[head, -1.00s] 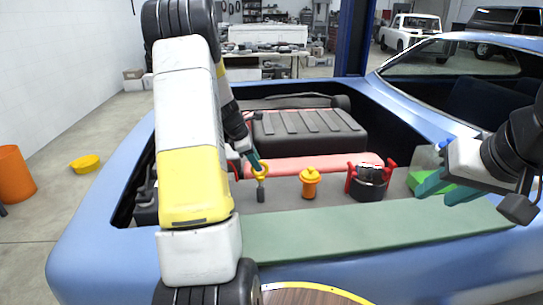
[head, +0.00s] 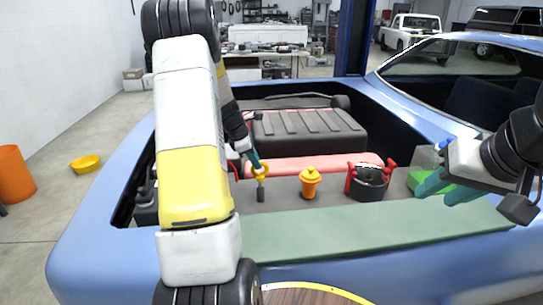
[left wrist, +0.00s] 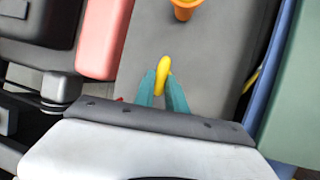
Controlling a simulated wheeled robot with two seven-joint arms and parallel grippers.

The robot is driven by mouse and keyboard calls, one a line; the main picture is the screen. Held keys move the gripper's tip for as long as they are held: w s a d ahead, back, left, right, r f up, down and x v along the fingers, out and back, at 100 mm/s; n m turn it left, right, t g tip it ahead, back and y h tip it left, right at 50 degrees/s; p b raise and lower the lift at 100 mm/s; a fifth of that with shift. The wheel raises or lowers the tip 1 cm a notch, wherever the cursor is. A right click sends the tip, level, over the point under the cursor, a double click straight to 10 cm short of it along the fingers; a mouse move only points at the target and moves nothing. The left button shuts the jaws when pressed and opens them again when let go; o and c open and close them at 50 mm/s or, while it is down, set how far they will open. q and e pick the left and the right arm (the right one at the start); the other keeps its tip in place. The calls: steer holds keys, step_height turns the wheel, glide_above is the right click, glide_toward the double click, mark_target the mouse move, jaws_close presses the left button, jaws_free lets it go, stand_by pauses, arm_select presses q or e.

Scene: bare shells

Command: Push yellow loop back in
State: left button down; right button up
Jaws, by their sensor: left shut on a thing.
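The yellow loop (head: 261,172) is at the top of a short dark stem (head: 261,192) in the bay of the blue car. My left gripper (head: 255,164) reaches down to it, its teal fingers shut on the loop. In the left wrist view the loop (left wrist: 163,76) sits between the two fingertips (left wrist: 163,84). The stem's lower end and what lies under it cannot be made out. My right gripper (head: 444,188) is at the right of the bay, its teal fingers apart and empty.
An orange-yellow cap (head: 310,182) stands right of the loop. Further right is a dark round part with red handles (head: 368,182). A red bar (head: 315,164) and a black ribbed cover (head: 308,130) lie behind. A green strip (head: 370,230) covers the near edge.

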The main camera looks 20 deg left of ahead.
stand_by(0.7)
arm_select(q)
steer(key=shift+f, duration=1.8)
steer(key=c, duration=1.4)
jaws_free()
steer(key=shift+f, duration=0.1)
steer(key=v, duration=0.8)
